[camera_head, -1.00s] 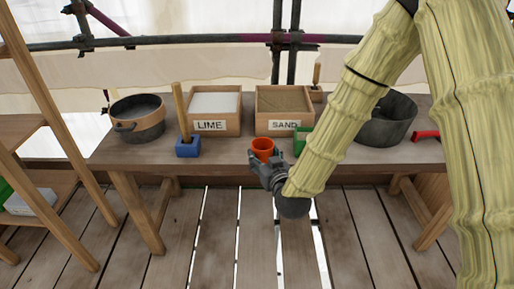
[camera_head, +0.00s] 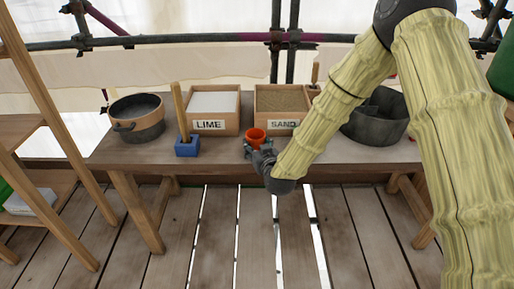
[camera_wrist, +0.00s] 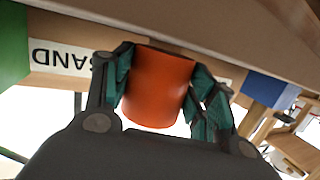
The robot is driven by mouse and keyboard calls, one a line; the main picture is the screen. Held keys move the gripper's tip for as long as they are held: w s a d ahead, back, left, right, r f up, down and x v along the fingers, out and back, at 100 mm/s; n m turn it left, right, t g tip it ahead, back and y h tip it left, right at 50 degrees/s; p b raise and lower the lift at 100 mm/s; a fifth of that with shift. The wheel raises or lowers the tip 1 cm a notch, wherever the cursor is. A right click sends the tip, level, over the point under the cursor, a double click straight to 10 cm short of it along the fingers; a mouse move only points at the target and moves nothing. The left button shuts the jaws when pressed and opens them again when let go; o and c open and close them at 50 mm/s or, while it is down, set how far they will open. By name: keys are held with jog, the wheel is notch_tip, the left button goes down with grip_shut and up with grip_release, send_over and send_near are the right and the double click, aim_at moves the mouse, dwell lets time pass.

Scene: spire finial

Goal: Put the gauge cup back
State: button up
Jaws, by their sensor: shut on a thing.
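The gauge cup is the orange cup (camera_head: 256,134), which also shows large in the wrist view (camera_wrist: 158,88). My gripper (camera_head: 257,146) is shut on it, with a teal-padded finger on each side of the cup in the wrist view (camera_wrist: 160,95). In the head view the cup stands upright at the front edge of the bench, in front of the gap between the lime box (camera_head: 212,108) and the sand box (camera_head: 281,108). I cannot tell whether its base touches the bench.
The wooden bench (camera_head: 225,162) has a blue block (camera_head: 187,147) with a wooden handle upright in it, left of the cup. A brown pot (camera_head: 137,118) stands at the left and a dark bucket (camera_head: 376,118) at the right. My arm hides part of the bench's right side.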

jog(key=shift+f, duration=0.3)
jog(key=shift+f, duration=0.15)
jog(key=o, duration=1)
